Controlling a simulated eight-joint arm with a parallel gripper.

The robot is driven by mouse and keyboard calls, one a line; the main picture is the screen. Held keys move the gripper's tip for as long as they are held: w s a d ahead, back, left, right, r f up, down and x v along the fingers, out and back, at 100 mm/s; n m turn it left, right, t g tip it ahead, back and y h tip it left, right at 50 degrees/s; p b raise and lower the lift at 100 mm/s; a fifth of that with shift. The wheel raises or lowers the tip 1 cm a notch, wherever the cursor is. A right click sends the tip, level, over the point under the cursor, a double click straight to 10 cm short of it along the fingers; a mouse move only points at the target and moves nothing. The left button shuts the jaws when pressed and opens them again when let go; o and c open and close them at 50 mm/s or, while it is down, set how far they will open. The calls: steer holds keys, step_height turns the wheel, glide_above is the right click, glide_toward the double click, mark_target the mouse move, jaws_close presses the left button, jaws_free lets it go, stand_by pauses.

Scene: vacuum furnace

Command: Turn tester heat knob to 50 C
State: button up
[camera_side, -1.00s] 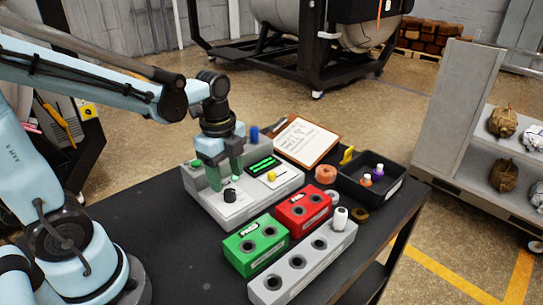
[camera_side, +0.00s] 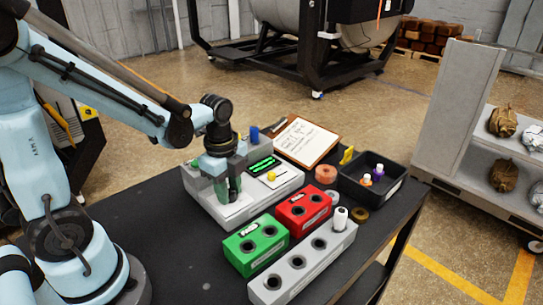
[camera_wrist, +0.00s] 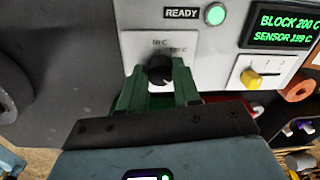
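The tester (camera_side: 262,190) is a grey box on the dark table, with a white dial panel (camera_wrist: 133,48). Its black heat knob (camera_wrist: 160,69) shows in the wrist view, under small marks that seem to read 50 C and a higher value at right. My gripper (camera_wrist: 160,84) has its green fingers on both sides of the knob and looks shut on it; in the side view the gripper (camera_side: 228,188) hides the knob. The green display (camera_wrist: 283,28) reads BLOCK 200 C and SENSOR 199 C. The READY lamp (camera_wrist: 215,14) is lit green.
A yellow slider knob (camera_wrist: 252,79) sits right of the dial. Green (camera_side: 255,243) and red (camera_side: 304,205) blocks and a grey holed block (camera_side: 303,262) stand in front. A black tray (camera_side: 372,180) and a clipboard (camera_side: 306,140) lie to the right and behind.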

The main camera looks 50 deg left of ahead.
jaws_close()
steer(key=shift+n, duration=0.5)
steer(key=n, duration=0.5)
steer(key=shift+n, duration=0.3)
steer(key=n, duration=1.3)
steer(key=shift+n+g, duration=0.3)
steer(key=shift+g, duration=0.1)
steer(key=n, duration=0.6)
steer(key=shift+w+n, duration=0.1)
steer(key=shift+n, duration=0.2)
